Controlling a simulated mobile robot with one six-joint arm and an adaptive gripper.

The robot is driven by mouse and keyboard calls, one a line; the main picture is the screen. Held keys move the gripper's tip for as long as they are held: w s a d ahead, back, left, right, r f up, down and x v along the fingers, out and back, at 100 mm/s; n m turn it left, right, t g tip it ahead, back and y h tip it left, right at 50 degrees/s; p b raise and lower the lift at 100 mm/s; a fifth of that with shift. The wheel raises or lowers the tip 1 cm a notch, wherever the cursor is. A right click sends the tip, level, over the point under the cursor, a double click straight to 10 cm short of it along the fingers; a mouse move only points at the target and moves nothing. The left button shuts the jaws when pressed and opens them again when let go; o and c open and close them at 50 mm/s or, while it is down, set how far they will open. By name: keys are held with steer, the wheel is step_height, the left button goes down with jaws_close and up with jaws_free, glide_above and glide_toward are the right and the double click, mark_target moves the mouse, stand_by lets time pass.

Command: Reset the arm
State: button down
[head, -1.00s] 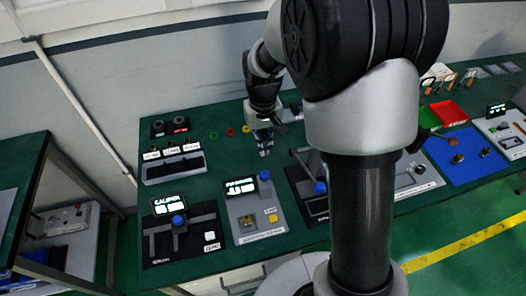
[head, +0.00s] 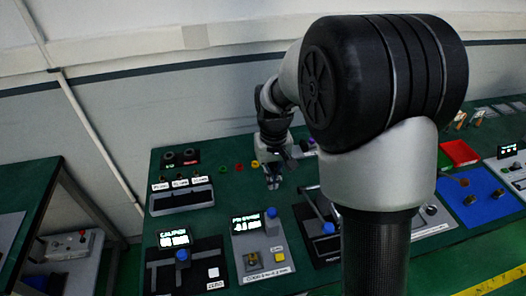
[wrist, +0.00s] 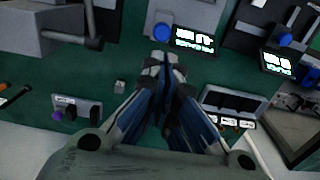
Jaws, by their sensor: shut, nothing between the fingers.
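My gripper (head: 273,184) hangs above the green table (head: 229,205), pointing down, behind the row of stations. In the wrist view my gripper (wrist: 164,75) has its fingers together with nothing seen between them. My arm's large black joint and grey link fill the right middle of the head view and hide part of the table.
A caliper station (head: 183,262) and a force gauge station (head: 262,250) stand at the table's front. A slotted rack (head: 182,199) is at the left. A red tray (head: 459,153) and blue mat (head: 472,196) lie right.

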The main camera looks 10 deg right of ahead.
steer(key=shift+r, duration=0.1)
steer(key=s+r+t+b, duration=0.35)
steer(key=s+r, duration=0.65)
steer(key=s, duration=0.5)
steer(key=s+t+b, duration=0.1)
steer(key=s+b, duration=0.1)
steer(key=s, duration=0.6)
steer(key=shift+s+f, duration=0.25)
steer(key=shift+f, duration=0.15)
